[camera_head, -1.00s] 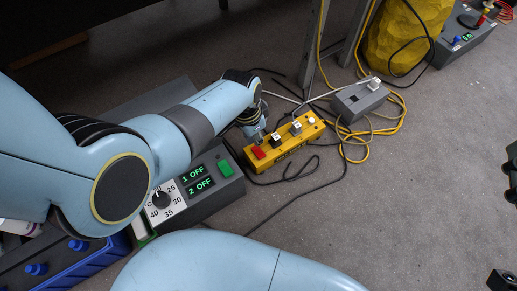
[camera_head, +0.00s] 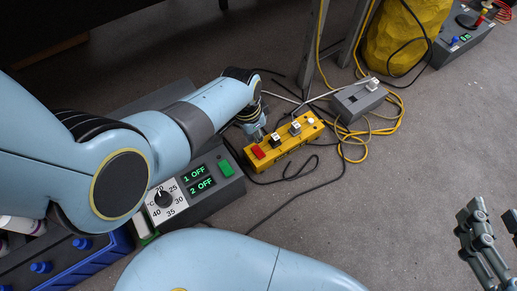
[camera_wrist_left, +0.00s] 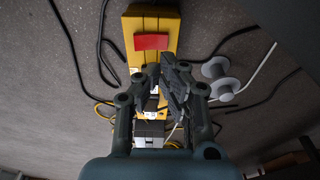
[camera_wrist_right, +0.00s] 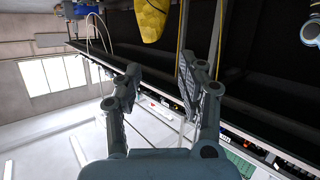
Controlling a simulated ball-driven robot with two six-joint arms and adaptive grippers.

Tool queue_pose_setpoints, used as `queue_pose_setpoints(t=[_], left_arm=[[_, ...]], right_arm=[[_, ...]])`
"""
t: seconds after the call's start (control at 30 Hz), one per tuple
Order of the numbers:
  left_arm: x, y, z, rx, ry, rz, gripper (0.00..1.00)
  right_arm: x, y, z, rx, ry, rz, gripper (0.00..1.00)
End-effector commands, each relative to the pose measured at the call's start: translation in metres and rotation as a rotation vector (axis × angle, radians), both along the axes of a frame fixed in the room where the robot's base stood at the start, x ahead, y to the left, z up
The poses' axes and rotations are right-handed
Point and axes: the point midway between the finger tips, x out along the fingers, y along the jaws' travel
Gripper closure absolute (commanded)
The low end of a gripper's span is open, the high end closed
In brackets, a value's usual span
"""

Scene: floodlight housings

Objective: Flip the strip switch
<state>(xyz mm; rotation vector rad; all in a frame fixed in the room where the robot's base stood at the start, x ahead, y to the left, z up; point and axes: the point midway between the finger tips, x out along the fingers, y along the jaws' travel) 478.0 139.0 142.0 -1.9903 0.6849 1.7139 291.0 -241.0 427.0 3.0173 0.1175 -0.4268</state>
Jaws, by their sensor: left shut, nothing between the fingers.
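The yellow power strip (camera_head: 291,148) lies on the floor with a red switch (camera_head: 258,152) at its near left end. Plugs (camera_head: 295,129) sit in its sockets. My left gripper (camera_head: 258,138) is shut and empty, just behind the red switch and above the strip. In the left wrist view the red switch (camera_wrist_left: 151,42) shows beyond the fingertips, on the strip (camera_wrist_left: 170,24); I cannot tell whether a finger touches the strip. My right gripper (camera_head: 487,262) is open and empty at the lower right, far from the strip.
A grey control box (camera_head: 215,203) with a dial and a green button stands left of the strip. A grey adapter box (camera_head: 358,101) and yellow cables lie to its right. Black cables run across the floor in front. The floor at centre right is clear.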

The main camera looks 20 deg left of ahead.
Motion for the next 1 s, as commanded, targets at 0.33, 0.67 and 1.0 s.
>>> queue_pose_setpoints(t=[0.33,0.67,1.0], left_arm=[[0.001,0.0,0.012,0.0,-0.001,0.0,1.0],[0.001,0.0,0.021,0.0,-0.001,0.0,1.0],[0.0,0.0,0.022,0.0,0.0,0.0,1.0]], right_arm=[[-0.017,-0.004,-0.022,-0.003,0.165,-0.019,0.6],[-0.037,-0.007,-0.043,-0.005,0.321,-0.034,0.6],[-0.044,-0.008,-0.05,-0.005,0.367,-0.038,0.6]])
